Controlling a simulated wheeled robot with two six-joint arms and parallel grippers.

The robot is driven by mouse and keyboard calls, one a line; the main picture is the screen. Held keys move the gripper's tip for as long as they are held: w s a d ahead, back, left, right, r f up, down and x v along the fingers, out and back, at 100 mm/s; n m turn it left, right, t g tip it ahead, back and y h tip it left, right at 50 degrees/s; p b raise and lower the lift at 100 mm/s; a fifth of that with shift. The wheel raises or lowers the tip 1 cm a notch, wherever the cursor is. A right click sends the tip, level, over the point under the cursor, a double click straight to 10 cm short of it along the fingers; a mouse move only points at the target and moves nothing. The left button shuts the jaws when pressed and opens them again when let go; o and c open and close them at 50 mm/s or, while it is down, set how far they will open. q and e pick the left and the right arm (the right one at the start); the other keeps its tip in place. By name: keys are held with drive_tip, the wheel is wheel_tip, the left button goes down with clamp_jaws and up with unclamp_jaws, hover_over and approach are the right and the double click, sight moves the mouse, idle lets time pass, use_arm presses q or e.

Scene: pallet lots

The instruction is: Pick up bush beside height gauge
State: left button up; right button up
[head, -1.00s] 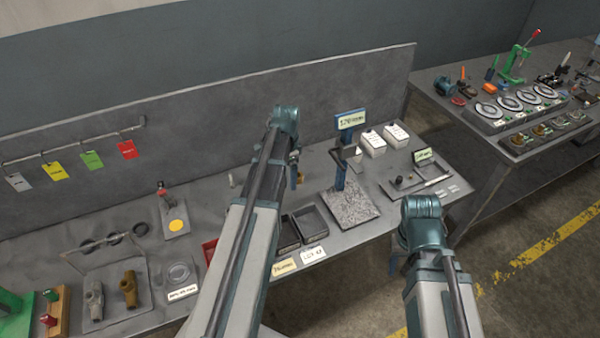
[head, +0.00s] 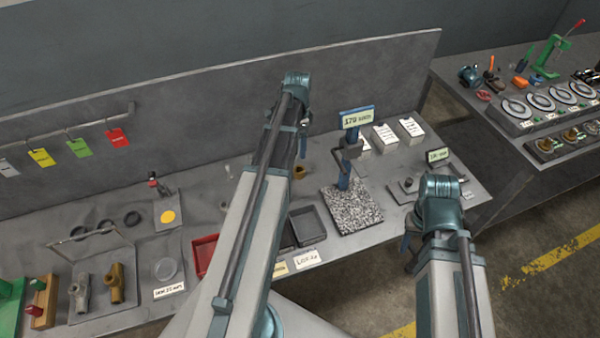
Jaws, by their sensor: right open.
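The height gauge (head: 344,183) is a blue column with a dark arm on a speckled granite plate (head: 352,213). A small brass-coloured bush (head: 299,173) lies on the bench to its left, partly hidden by my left arm. My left gripper (head: 302,146) points down above and behind this bush, apart from it as far as I can see; its jaws are too small to read. My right gripper (head: 408,246) is open at the bench's front edge, right of the granite plate, mostly hidden by its own wrist.
A dark tray plate with a small dark part (head: 408,183) lies right of the gauge. White labelled boxes (head: 386,137) stand behind it. Dark bins (head: 309,226) and a red bin (head: 204,254) are in front left. A back panel (head: 200,115) borders the bench.

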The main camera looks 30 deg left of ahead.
sight(299, 169)
use_arm(q)
wheel_tip(299, 169, down, 8)
drive_tip(key=b, duration=0.7)
drive_tip(key=f+b, duration=0.5)
drive_tip(key=shift+s+d+f, duration=0.1)
drive_tip(key=shift+s+d, duration=0.05)
drive_tip(key=shift+d, duration=0.05)
clamp_jaws()
